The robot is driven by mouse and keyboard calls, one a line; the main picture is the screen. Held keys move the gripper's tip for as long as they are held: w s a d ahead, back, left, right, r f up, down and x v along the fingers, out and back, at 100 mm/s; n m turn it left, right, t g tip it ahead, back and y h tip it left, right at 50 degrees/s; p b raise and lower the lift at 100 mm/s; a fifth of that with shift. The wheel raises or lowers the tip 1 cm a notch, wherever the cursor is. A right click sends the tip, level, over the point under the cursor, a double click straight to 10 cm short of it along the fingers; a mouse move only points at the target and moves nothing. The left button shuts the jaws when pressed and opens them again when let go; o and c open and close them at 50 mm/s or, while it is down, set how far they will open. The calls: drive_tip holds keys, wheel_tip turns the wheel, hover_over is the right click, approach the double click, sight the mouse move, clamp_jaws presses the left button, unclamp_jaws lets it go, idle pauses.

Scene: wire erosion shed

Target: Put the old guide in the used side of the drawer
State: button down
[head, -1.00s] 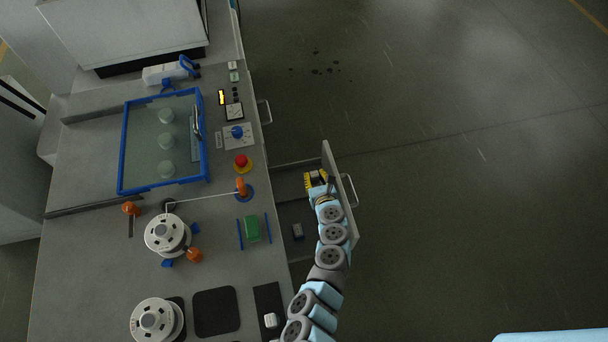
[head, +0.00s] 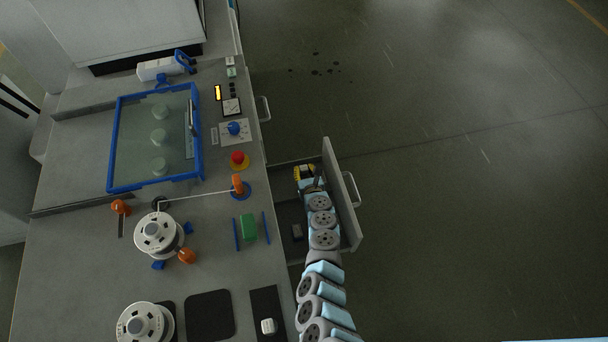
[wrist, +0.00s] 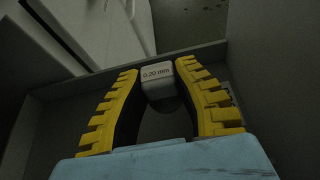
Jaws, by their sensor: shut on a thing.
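The drawer (head: 342,197) stands open from the right side of the machine bench. My gripper (head: 304,172) is at the far part of the drawer, its arm reaching in from the near side. In the wrist view its yellow toothed fingers (wrist: 157,70) are shut on a small pale block marked "0.20 mm" (wrist: 156,75), which I take to be the old guide. Drawer walls rise around the fingers; whether the guide touches the floor I cannot tell. No used-side label is readable.
On the bench are a white block (head: 268,326) on a black strip, a green block (head: 248,228) between blue rails, white spools (head: 158,235) and a blue-framed tank (head: 155,140). The drawer front and handle bound the right; open floor lies beyond.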

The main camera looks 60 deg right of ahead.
drive_tip(key=shift+f+b, duration=0.45)
drive_tip(key=shift+f, duration=0.6)
drive_tip(key=shift+f+b, duration=0.3)
drive_tip(key=c, duration=1)
unclamp_jaws()
drive_tip(key=shift+o, duration=0.2)
drive_tip(key=shift+r, duration=0.1)
drive_tip(key=shift+r+p, duration=0.2)
drive_tip(key=shift+p, duration=0.15)
drive_tip(key=shift+s+a+r, duration=0.15)
drive_tip(key=shift+s+a, duration=0.05)
drive_tip(key=shift+a, duration=0.05)
drive_tip(key=shift+p+v, duration=2)
drive_tip(key=shift+v, duration=3.7)
